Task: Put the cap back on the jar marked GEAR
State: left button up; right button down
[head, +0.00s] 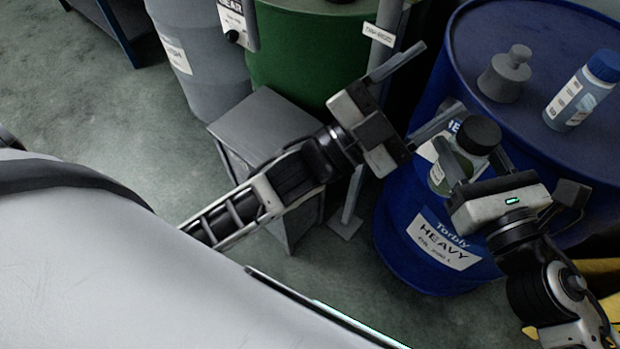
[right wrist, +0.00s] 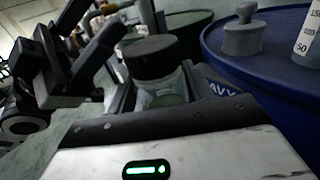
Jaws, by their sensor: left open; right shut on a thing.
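A clear jar (head: 452,170) with green content stands in my right gripper (head: 474,165), in front of the blue drum. A black cap (head: 478,135) sits on its mouth; I cannot tell whether it is screwed down. The jar's label is too small to read. In the right wrist view the jar (right wrist: 165,92) and the cap (right wrist: 152,57) show between the fingers. My left gripper (head: 418,92) is open and empty, left of and above the cap in the head view. Its fingers (right wrist: 78,45) also show at the left of the right wrist view.
The blue drum (head: 438,270) is labelled HEAVY. A grey stoppered weight-like object (head: 504,78) and a blue-capped measuring bottle (head: 578,95) stand on its top. A green drum (head: 308,60), a grey drum (head: 205,50) and a grey box (head: 262,118) stand behind my left arm.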

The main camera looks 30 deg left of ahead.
pick_arm(q)
jog(key=s+a+f+n+g+y, duration=0.2)
jog(key=s+a+f+n+y, duration=0.1)
jog(key=f, duration=0.5)
jog(key=s+a+f+n+g+y, duration=0.3)
jog(key=f+n+y, duration=0.1)
jog(key=f, duration=0.5)
jog(key=s+a+f+n+g+y, duration=0.3)
jog(key=f+n, duration=0.3)
jog(key=f, duration=0.2)
jog(key=shift+s+a+f+y, duration=0.25)
jog(key=shift+s+a+y, duration=0.05)
jog(key=shift+a+y, duration=0.3)
pick_arm(e)
jog(key=shift+d+m+t+h, duration=0.4)
jog(key=shift+d+h, duration=0.05)
jog(key=shift+h, duration=0.05)
jog(key=s+d+m+t+h, duration=0.1)
jog(key=d+m+t+h, duration=0.2)
jog(key=d+m+h, duration=0.4)
jog(key=d+h, duration=0.3)
jog(key=d, duration=0.3)
jog(key=shift+f+h, duration=0.3)
jog(key=shift+f, duration=0.1)
pick_arm(q)
jog(key=shift+c, duration=0.3)
pick_arm(e)
jog(key=shift+d, duration=0.1)
